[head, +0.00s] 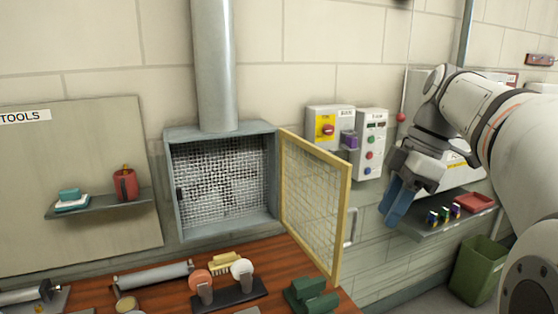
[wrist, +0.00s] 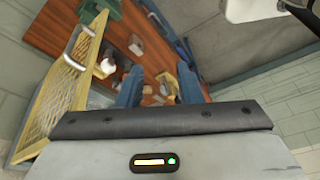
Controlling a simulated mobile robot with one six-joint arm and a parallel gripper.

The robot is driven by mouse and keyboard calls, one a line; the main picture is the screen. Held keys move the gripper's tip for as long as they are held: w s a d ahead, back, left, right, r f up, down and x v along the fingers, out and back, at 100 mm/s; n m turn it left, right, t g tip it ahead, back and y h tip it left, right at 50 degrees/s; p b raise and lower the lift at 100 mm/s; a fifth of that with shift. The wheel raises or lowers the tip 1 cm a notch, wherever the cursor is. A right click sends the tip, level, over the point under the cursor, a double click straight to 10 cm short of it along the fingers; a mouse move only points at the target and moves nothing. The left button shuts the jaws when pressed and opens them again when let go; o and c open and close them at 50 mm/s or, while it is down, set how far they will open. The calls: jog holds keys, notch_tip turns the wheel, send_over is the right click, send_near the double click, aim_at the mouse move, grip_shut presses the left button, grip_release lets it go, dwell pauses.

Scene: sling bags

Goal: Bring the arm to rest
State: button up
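My arm reaches in from the right side of the head view, with my gripper (head: 400,202) hanging in front of the wall, fingers pointing down. In the wrist view my gripper (wrist: 160,82) shows two blue fingers spread apart. Nothing is held between them; the wooden bench lies well beyond. The gripper appears to be in free space, touching nothing that I can see.
A mesh door (head: 315,200) with a yellow frame stands open from a grey wall cabinet (head: 222,232). Control boxes (head: 370,145) are on the wall behind my gripper. A shelf (head: 440,228) holds small coloured items and a red tray (head: 474,202). The wooden bench (head: 275,270) carries several objects. A green bin (head: 480,270) stands below.

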jog(key=s+a+f+m+t+h+b, duration=0.1)
jog(key=s+f+m, duration=0.3)
jog(key=f, duration=0.6)
jog(key=s+a+f+m+t+h+b, duration=0.1)
jog(key=s+a+f+m+b, duration=0.1)
jog(key=s+f+m+b, duration=0.2)
jog(key=s+a+f+m+t+h+b, duration=0.1)
jog(key=f+m, duration=0.7)
jog(key=f, duration=0.8)
jog(key=s+h+b, duration=0.1)
jog(key=s+b, duration=0.1)
jog(key=s, duration=0.1)
jog(key=shift+s+a+f+m, duration=0.2)
jog(key=shift+a+f+m, duration=0.05)
jog(key=shift+m, duration=0.05)
